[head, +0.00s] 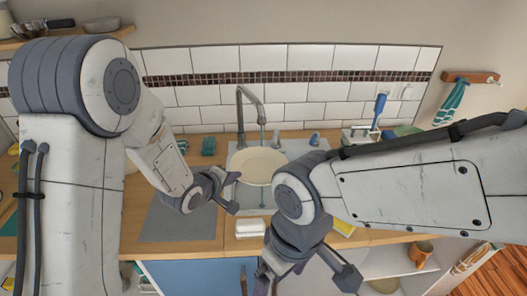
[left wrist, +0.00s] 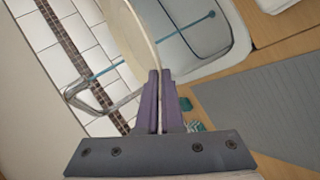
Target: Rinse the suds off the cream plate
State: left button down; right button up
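The cream plate (head: 257,166) is held tilted over the sink, below the tap (head: 241,115). A thin blue water stream (head: 262,140) comes down from the spout to the plate and shows again below it. My left gripper (head: 234,190) is at the plate's near left edge. In the left wrist view its purple fingers (left wrist: 161,80) are close together on the rim of the plate (left wrist: 138,38). I can make out no suds on the parts of the plate that show. My right gripper (head: 306,282) is open and empty, low in front of the counter.
The sink (head: 292,149) is set in the wooden counter, partly hidden by my right arm. A grey mat (head: 180,222) lies to its left. A white block-like item (head: 250,228) sits at the front edge. A blue brush (head: 379,108) stands at right. Open shelves are below.

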pick_arm(q)
jog(key=s+r+p, duration=0.1)
jog(key=s, duration=0.1)
jog(key=s+r+p, duration=0.1)
jog(key=r, duration=0.1)
jog(key=shift+s+a+r, duration=0.15)
jog(key=shift+s+a, duration=0.2)
jog(key=shift+a, duration=0.05)
